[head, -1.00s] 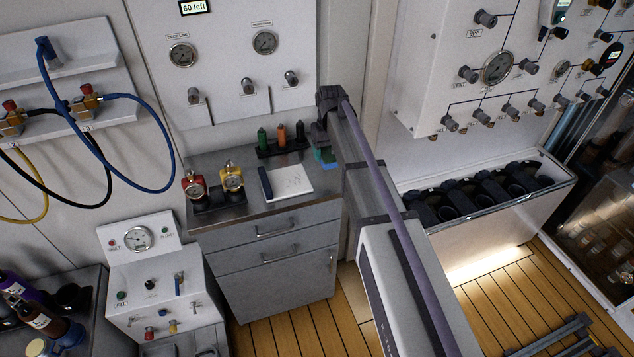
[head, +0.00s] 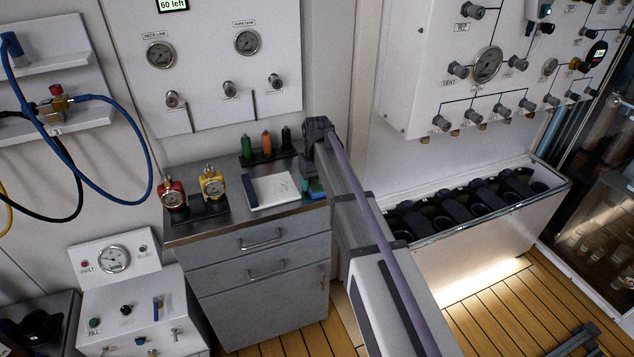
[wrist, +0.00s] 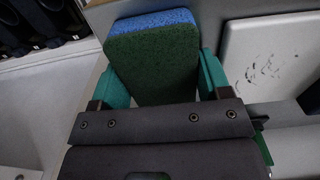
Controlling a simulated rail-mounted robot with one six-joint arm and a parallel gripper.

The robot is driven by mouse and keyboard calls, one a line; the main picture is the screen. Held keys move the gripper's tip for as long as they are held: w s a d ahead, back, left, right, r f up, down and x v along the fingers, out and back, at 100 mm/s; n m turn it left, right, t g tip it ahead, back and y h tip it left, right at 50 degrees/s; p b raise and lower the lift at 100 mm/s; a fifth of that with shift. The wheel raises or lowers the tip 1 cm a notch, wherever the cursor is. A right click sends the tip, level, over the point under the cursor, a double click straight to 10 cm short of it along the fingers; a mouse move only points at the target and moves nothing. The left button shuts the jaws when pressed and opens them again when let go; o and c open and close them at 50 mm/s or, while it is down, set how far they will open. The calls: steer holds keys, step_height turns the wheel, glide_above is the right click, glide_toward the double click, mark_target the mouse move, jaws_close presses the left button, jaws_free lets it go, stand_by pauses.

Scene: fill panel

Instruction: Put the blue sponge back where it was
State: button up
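The blue sponge (wrist: 155,52) has a blue edge and a dark green face. In the wrist view it lies between the teal fingers of my gripper (wrist: 160,82), which appear to touch it on both sides. In the head view my gripper (head: 314,184) is low at the right end of the grey cabinet top (head: 235,222). A bit of the sponge's blue (head: 316,187) shows there, mostly hidden by the gripper. I cannot tell whether the sponge touches the cabinet top.
A white board (head: 272,191) with dark marks lies left of my gripper, with a dark blue item (head: 250,190) on it. Behind stands a black rack (head: 268,157) with green, orange and black bottles. Red and yellow gauges (head: 213,185) stand at the left.

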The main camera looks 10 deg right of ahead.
mark_target(317, 179)
steer(key=o, duration=0.4)
step_height(317, 179, up, 13)
steer(key=p, duration=1.3)
steer(key=shift+m, duration=0.9)
steer(key=s, duration=1.8)
steer(key=s+f+b, duration=0.1)
steer(key=s, duration=0.8)
steer(key=shift+s, duration=0.15)
